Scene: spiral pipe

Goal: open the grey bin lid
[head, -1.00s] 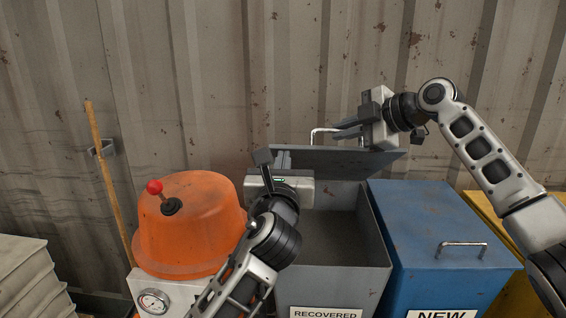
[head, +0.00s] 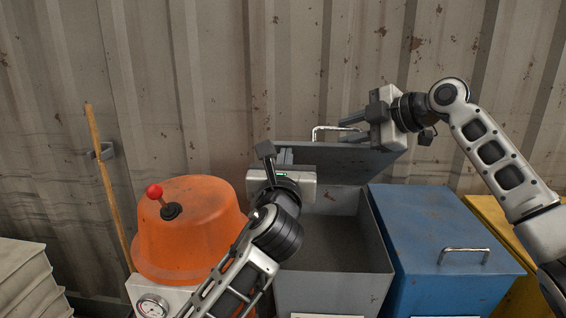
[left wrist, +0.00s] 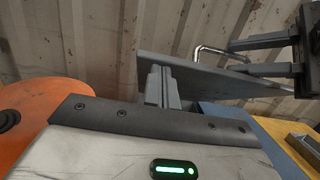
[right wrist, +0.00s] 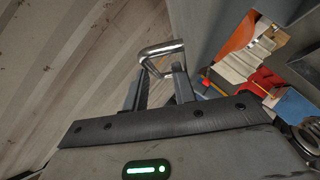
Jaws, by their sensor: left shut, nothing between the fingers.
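The grey bin (head: 378,245) stands with its inside showing. Its grey lid (head: 360,160) is raised and tilted up at the back, with a metal handle (head: 316,131) on its far side. My left gripper (head: 284,156) is shut and empty at the lid's left part, on the side facing me. In the left wrist view its fingers (left wrist: 160,85) overlap the lid (left wrist: 215,80); contact is unclear. My right gripper (head: 352,128) is open behind the lid's upper edge, near the handle. In the right wrist view its fingers (right wrist: 158,88) are apart, with the handle (right wrist: 160,49) just beyond them.
A blue bin (head: 430,225) with a closed, handled lid stands right of the grey bin, and a yellow bin (head: 500,220) beyond it. An orange dome (head: 190,235) with a red-knobbed lever is at left. A corrugated wall (head: 230,70) closes off the back.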

